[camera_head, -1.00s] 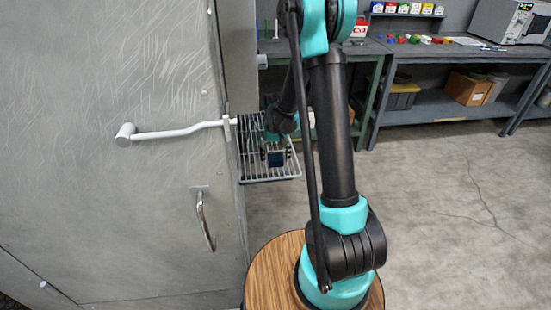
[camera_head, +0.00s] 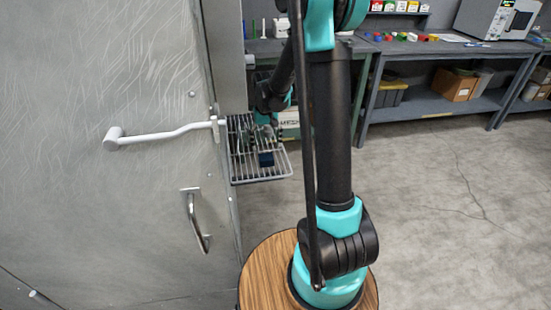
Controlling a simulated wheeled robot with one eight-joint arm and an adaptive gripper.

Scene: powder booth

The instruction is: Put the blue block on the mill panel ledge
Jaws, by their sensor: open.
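The blue block (camera_head: 266,159), dark in this light, sits on the wire ledge (camera_head: 262,178) fixed to the side of the grey panel. My gripper (camera_head: 262,138) is small and partly dark in the head view. It is open, just behind and above the block, over the rack's wires. The block appears apart from the fingers, though the exact gap is hard to tell.
The large grey panel (camera_head: 90,200) fills the left, with a white lever (camera_head: 165,134) and a metal handle (camera_head: 197,222). Workbenches (camera_head: 450,52) with coloured blocks and bins stand at the back right. The floor at right is clear.

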